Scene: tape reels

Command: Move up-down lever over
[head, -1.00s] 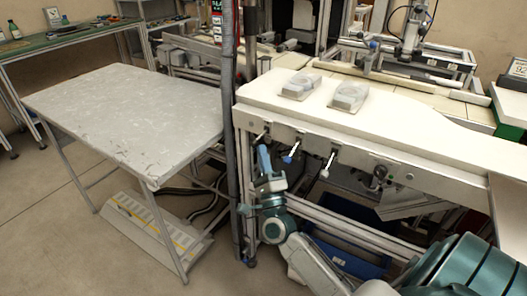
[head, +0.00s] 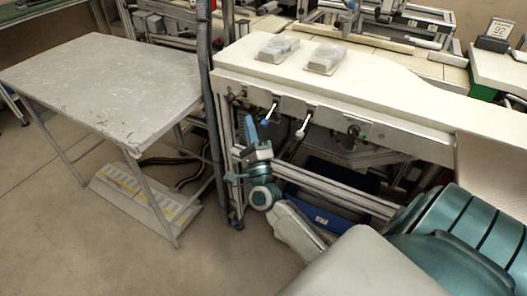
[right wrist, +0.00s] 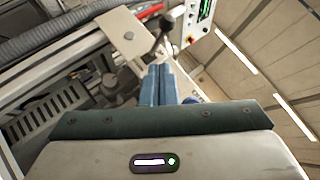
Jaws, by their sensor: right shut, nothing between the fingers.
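I cannot tell which is the up-down lever. My right gripper (head: 249,124) is in front of the rail, below and left of the blue-tipped lever, with its blue fingers pointing up. In the right wrist view, the fingers (right wrist: 159,82) are shut together and empty. A dark lever with a rounded knob (right wrist: 166,24) stands just beyond the fingertips, apparently apart from them. My left gripper is out of view.
A blue bin (head: 335,195) sits under the bench.

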